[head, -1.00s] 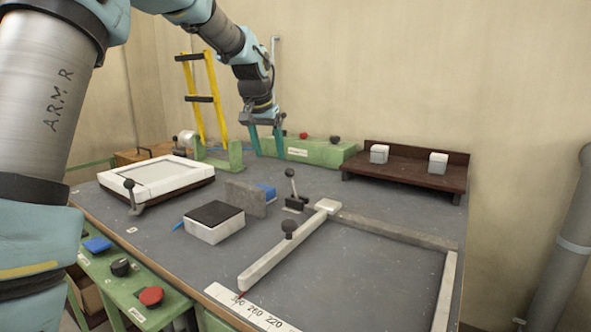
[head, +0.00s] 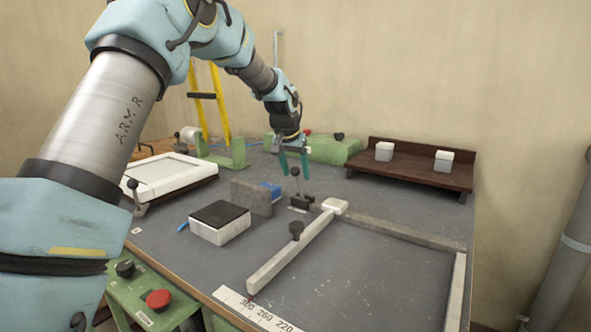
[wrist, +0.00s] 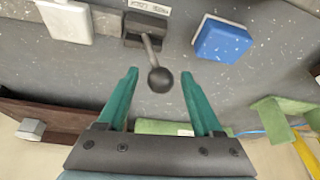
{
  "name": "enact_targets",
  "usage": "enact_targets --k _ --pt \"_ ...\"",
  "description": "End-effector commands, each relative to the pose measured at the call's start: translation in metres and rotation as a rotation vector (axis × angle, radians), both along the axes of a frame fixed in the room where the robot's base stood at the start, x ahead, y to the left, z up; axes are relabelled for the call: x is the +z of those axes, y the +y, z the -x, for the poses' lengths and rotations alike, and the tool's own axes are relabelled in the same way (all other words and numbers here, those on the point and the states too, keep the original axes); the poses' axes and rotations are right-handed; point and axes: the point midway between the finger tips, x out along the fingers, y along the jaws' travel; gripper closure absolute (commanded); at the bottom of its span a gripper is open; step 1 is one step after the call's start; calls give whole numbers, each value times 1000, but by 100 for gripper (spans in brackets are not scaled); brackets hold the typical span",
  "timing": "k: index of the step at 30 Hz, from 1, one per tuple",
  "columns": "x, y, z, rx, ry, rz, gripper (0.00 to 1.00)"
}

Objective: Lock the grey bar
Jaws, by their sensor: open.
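A light grey bar (head: 285,258) lies on the bench, running from a white corner block (head: 335,206) to the number scale; a black knob (head: 296,229) stands on it. A darker grey bar (head: 395,232) runs right from the corner. I cannot tell which is meant. A clamp lever with a black ball knob (head: 295,171) rises from a dark base (head: 301,203) behind the corner block. My gripper (head: 294,168) is open above this base. In the wrist view, the ball knob (wrist: 160,80) appears between the green fingertips, with no contact visible.
A blue block (wrist: 222,38) lies beside the lever, near an upright grey plate (head: 250,196). A black-topped white box (head: 220,222) stands in front. A brown shelf (head: 410,172) with two white blocks is at the back right. The bench inside the bars is clear.

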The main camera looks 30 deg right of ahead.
Motion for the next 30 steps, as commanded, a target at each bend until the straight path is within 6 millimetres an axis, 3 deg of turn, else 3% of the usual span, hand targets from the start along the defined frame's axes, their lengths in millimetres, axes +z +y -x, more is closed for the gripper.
enact_targets --k 9,27,30 --pt "-3 -1 -1 0 -1 0 33" --pt "-3 -1 -1 0 -1 0 99" --pt "-3 -1 -1 0 -1 0 100"
